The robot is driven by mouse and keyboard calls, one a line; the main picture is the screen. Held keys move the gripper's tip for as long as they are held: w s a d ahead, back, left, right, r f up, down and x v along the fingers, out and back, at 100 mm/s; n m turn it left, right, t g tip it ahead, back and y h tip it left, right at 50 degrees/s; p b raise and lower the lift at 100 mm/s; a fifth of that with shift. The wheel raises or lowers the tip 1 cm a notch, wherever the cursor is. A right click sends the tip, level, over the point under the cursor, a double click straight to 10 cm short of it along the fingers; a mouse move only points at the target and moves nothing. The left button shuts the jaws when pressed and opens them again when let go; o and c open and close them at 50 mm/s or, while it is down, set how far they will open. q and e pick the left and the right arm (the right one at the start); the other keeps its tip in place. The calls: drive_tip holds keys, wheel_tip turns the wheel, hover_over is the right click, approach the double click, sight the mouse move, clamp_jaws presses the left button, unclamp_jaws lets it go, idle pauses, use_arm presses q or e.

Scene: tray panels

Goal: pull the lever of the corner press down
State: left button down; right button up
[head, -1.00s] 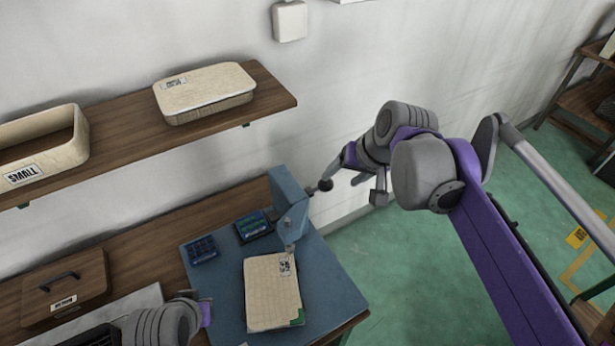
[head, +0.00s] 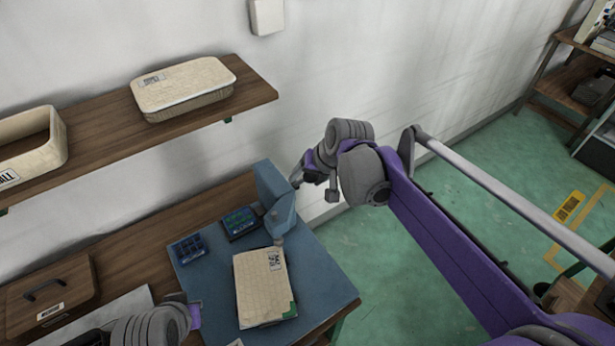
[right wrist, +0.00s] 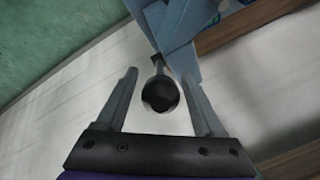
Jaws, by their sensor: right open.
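The blue corner press (head: 279,208) stands at the far right of the blue work surface, its head over a corner of a beige tray panel (head: 262,285). In the right wrist view, its lever ends in a black ball knob (right wrist: 160,93), between the two fingers of my right gripper (right wrist: 162,78). The fingers are apart, with a visible gap on each side of the knob. In the head view my right gripper (head: 314,188) is beside the press head and largely covers the lever. Part of my left arm shows at the lower left; its jaws are not clear.
The blue work surface (head: 210,290) also holds two small dark blue trays (head: 192,248) (head: 240,222) left of the press. A wooden shelf (head: 190,118) with beige boxes hangs above. A wooden lidded box (head: 48,298) is at left. The white wall is close behind the press.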

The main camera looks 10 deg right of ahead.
clamp_jaws()
idle(0.3)
idle(1.1)
